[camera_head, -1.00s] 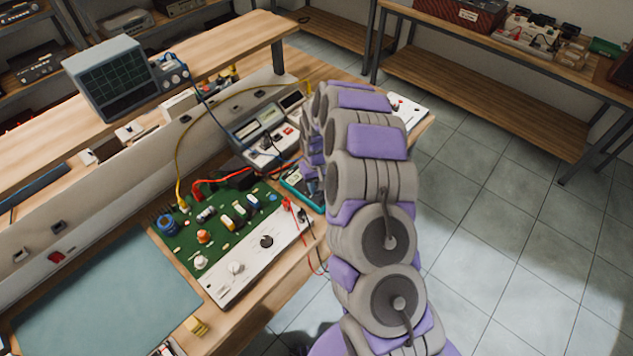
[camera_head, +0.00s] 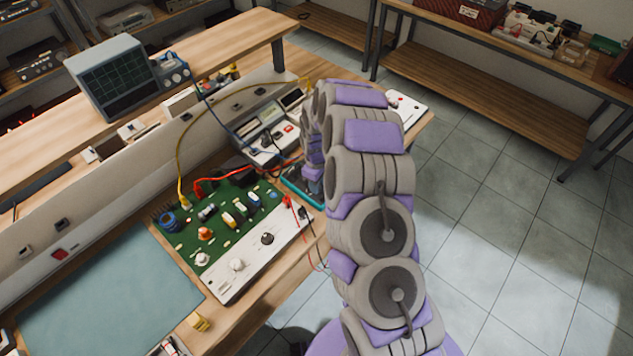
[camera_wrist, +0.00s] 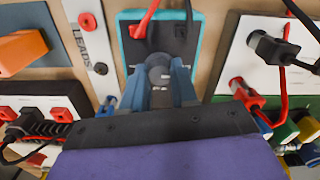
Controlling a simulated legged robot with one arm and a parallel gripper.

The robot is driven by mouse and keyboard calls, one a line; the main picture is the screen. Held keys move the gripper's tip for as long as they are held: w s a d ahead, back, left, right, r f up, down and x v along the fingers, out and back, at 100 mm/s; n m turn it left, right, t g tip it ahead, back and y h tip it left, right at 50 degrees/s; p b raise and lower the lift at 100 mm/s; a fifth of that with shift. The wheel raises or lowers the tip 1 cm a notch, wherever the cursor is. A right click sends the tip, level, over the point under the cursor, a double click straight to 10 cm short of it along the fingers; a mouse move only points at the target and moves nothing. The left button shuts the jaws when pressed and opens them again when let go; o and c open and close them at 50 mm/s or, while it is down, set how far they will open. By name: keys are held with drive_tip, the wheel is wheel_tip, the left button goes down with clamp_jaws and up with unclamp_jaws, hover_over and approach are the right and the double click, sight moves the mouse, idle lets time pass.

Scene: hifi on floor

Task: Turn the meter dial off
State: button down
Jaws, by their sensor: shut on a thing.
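The meter is a dark box with a teal rim (camera_wrist: 198,62). In the wrist view it lies at the top centre, with a red lead and a black lead plugged into it. Its round grey dial (camera_wrist: 159,66) sits between my blue fingertips. My gripper (camera_wrist: 160,82) is shut on the dial, with one finger on each side. The dial's pointer and markings cannot be made out. In the head view the teal meter (camera_head: 292,183) lies on the bench right of the green circuit board, mostly hidden by my arm.
A green circuit board (camera_head: 200,235) with a white knobbed panel (camera_head: 252,257) lies left of the meter. A grey instrument (camera_head: 262,130) stands behind. Red and black leads run close to the meter. A blue-green mat (camera_head: 110,290) is bare. Open floor lies right.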

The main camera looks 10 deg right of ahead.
idle(0.4)
drive_tip(key=c, duration=0.9)
unclamp_jaws()
drive_tip(key=shift+o, duration=0.2)
wheel_tip(320, 180, up, 17)
drive_tip(key=p, duration=0.1)
drive_tip(key=shift+r+p, duration=0.15)
drive_tip(key=shift+p, duration=0.25)
drive_tip(key=s+a+r+m+b, duration=0.1)
drive_tip(key=s+r+m, duration=0.1)
drive_tip(key=s+r, duration=0.6)
drive_tip(key=s+a+r+m, duration=0.15)
drive_tip(key=s+r, duration=0.25)
drive_tip(key=s, duration=0.7)
drive_tip(key=s+d+m+g, duration=0.1)
drive_tip(key=s+m, duration=0.2)
drive_tip(key=s, duration=0.8)
drive_tip(key=s+d+m+b, duration=0.1)
drive_tip(key=s+m, duration=0.2)
drive_tip(key=s, duration=0.9)
drive_tip(key=shift+d+r+g, duration=0.15)
drive_tip(key=shift+d+g, duration=0.15)
drive_tip(key=shift+g, duration=0.1)
